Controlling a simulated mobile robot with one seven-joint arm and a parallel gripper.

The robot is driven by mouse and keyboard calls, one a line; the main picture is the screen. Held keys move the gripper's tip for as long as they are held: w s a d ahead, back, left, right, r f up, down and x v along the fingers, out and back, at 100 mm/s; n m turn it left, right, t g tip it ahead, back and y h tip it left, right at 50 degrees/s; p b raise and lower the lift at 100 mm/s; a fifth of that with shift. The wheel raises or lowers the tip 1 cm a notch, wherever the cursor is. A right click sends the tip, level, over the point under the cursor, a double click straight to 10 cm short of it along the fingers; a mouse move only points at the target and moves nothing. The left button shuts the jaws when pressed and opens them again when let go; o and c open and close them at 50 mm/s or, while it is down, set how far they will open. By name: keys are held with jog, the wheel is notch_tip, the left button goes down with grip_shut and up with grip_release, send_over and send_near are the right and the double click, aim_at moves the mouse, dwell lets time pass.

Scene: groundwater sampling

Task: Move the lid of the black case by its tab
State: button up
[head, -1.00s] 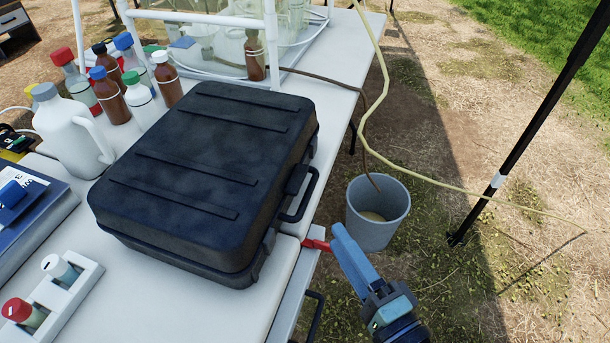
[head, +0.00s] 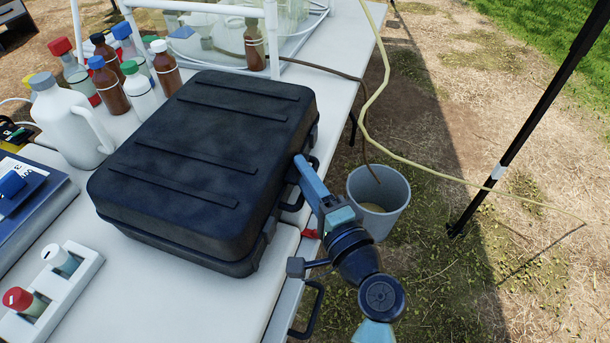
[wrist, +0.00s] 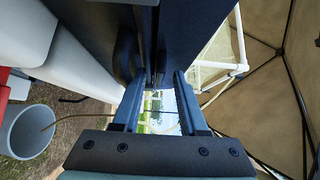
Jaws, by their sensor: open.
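The black case (head: 200,150) lies closed on the white table, its ribbed lid (head: 165,180) facing up. My gripper (head: 299,162) is at the case's right front side, by the handle (head: 293,205). The tab on the lid's edge is hidden behind my gripper in the head view. In the wrist view my gripper (wrist: 157,85) is open, its two fingers reaching toward the seam between the lid (wrist: 190,30) and the case's lower half. The handle (wrist: 124,55) is beside the left finger. I cannot tell whether the fingers touch the case or straddle the tab.
Several bottles and a white jug (head: 68,122) stand behind and left of the case. A white rack (head: 50,290) with vials is at the front left. A grey bucket (head: 378,200) stands on the ground to the right, with a hose (head: 385,95) nearby.

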grip_shut()
dwell(1.4)
